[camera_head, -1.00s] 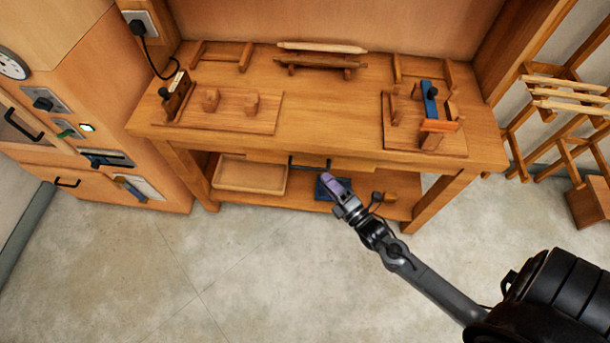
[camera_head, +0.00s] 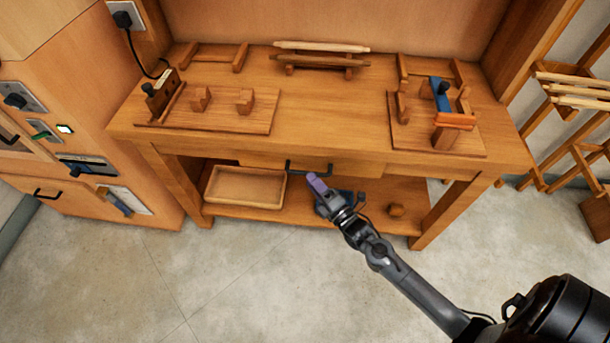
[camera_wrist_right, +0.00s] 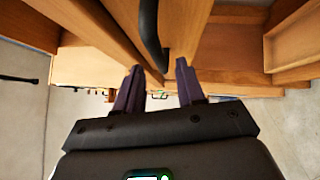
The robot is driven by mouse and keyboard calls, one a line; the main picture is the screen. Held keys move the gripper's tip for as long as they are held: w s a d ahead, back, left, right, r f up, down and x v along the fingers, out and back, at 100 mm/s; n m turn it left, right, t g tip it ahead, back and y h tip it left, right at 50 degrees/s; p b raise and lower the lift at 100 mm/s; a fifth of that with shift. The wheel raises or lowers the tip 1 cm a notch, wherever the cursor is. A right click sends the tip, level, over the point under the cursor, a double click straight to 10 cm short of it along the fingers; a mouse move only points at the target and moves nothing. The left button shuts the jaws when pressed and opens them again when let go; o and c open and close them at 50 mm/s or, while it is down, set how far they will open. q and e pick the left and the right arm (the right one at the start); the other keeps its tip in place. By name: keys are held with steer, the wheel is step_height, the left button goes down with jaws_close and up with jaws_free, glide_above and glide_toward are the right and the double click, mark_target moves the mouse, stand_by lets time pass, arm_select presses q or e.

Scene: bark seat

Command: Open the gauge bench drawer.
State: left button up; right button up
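The gauge bench drawer (camera_head: 265,163) sits under the bench top, and its front looks flush with the bench. Its black bar handle (camera_head: 300,163) is on the front. My right gripper (camera_head: 315,180) is just in front of the handle, near its right half. In the right wrist view the purple fingers (camera_wrist_right: 158,75) are spread apart. The handle (camera_wrist_right: 150,35) runs down toward the gap between the fingertips; I cannot tell whether it touches them. My left gripper is not in view.
The bench top (camera_head: 330,115) carries wooden fixtures. A cabinet (camera_head: 50,150) stands at the left and a wooden rack (camera_head: 560,130) at the right. The floor in front is clear.

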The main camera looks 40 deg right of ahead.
mark_target(305, 172)
steer(key=shift+w+r+b, duration=0.15)
steer(key=shift+w+b, duration=0.1)
steer(key=shift+w, duration=0.85)
steer(key=shift+w+r+b, duration=0.15)
steer(key=shift+w+b, duration=0.1)
steer(key=shift+w, duration=0.85)
steer(key=shift+c, duration=0.3)
jaws_close()
